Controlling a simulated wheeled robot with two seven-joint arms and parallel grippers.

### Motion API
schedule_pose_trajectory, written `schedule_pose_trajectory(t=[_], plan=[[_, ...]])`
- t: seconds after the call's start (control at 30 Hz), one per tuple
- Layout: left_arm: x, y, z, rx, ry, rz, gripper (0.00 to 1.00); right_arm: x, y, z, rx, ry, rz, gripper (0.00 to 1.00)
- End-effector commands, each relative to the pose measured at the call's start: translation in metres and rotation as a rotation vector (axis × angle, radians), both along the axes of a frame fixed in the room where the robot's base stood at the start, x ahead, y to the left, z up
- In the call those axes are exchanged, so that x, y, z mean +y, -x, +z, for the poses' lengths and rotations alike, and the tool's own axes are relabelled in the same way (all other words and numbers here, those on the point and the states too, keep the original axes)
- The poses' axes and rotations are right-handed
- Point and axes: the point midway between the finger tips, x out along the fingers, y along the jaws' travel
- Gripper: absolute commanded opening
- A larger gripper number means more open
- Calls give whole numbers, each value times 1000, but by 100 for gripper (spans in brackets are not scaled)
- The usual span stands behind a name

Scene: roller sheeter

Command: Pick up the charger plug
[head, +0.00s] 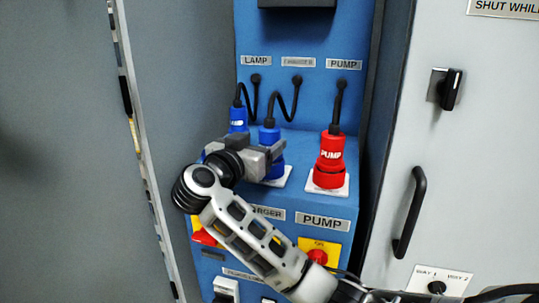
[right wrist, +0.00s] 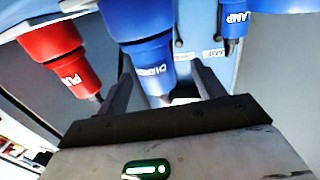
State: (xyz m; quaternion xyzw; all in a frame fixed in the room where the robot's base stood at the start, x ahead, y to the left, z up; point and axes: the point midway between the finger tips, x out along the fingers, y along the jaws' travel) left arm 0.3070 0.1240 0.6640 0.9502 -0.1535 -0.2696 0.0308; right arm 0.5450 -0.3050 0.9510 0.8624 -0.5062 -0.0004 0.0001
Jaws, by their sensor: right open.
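The charger plug (head: 269,134) is blue and stands upright in its socket on the blue panel's ledge, in the middle between the lamp and pump plugs. My right gripper (head: 272,153) is at the charger plug and hides part of its body. In the right wrist view the charger plug (right wrist: 148,62) shows its label, and its narrow cable end lies between the two open fingers of my right gripper (right wrist: 163,75). The fingers look apart from it; contact is not clear. My left gripper is not in view.
The red pump plug (head: 330,160) stands to the right, and the blue lamp plug (head: 237,118) to the left and behind. Black cables (head: 295,95) run from the plugs up to the back panel. A grey cabinet door with a black handle (head: 409,213) is at the right.

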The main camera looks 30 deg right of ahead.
Motion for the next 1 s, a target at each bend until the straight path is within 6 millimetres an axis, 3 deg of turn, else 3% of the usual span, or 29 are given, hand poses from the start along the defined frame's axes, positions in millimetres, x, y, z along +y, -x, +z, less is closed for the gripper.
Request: schedule_pose_trajectory(t=[0.4, 0.7, 0.77, 0.9, 1.0], plan=[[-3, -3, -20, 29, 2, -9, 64, -46, -18, -2, -1, 2, -2, 68], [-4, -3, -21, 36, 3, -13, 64, -50, -21, -1, -1, 0, 0, 68], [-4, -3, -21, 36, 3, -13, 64, -50, -21, -1, 0, 0, 0, 54], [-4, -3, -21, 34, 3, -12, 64, -50, -21, -1, 0, 0, 0, 15], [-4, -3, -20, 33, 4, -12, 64, -50, -21, 0, -3, 1, 1, 12]])
